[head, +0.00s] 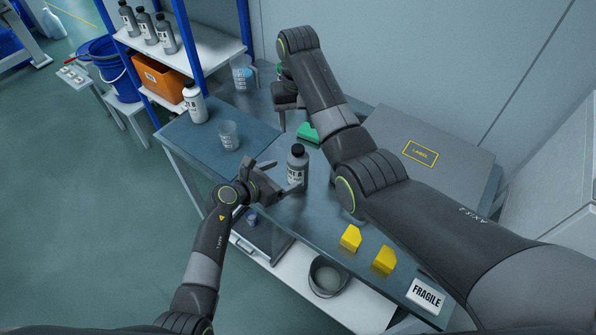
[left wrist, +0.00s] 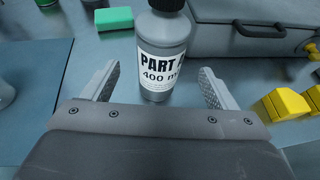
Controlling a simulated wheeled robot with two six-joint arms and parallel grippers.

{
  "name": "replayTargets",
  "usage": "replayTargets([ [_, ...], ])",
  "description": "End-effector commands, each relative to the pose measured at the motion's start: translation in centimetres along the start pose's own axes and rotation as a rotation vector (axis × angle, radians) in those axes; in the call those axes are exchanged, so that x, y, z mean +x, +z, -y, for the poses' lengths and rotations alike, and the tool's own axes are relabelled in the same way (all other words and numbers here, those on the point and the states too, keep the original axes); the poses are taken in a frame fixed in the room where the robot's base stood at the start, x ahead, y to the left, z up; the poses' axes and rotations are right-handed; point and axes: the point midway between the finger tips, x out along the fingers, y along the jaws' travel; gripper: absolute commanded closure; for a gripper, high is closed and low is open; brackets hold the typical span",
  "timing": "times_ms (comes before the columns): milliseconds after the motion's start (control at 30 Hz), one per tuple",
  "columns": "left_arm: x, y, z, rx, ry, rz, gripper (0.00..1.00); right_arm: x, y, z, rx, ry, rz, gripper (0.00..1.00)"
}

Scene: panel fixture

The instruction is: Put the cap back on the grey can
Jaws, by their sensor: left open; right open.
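A grey bottle-shaped can (head: 298,173) with a white label stands upright on the bench. A black cap-like top (head: 298,150) sits on it; in the left wrist view the label on the can (left wrist: 163,62) reads "PART" and "400 m". The upper part of that top is cut off by the frame edge. My left gripper (head: 283,177) is open, with its fingers to either side of the can's near side; in the left wrist view both fingers (left wrist: 162,84) look apart from it. My right gripper (head: 290,118) is open at the back of the bench, partly hidden by its arm.
A green block (head: 307,133) lies behind the can. A grey case (head: 450,150) is at the right, with yellow blocks (head: 351,238) nearer. A clear beaker (head: 228,135) and a white bottle (head: 194,103) stand at the left. My right arm spans the bench.

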Motion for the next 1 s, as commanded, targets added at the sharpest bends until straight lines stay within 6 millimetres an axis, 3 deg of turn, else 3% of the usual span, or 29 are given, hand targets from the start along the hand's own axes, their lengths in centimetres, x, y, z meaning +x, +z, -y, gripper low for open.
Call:
replayTargets([
  [600, -9.5, -0.2, -0.1, 0.002, 0.001, -0.001, 0.2, 0.9, 0.0, 0.0, 0.0, 0.0, 0.0, 0.45],
  [1000, -10.8, 0.0, 0.0, -0.001, -0.001, 0.0, 0.2, 1.0, 0.0, 0.0, 0.0, 0.0, 0.0, 0.45],
])
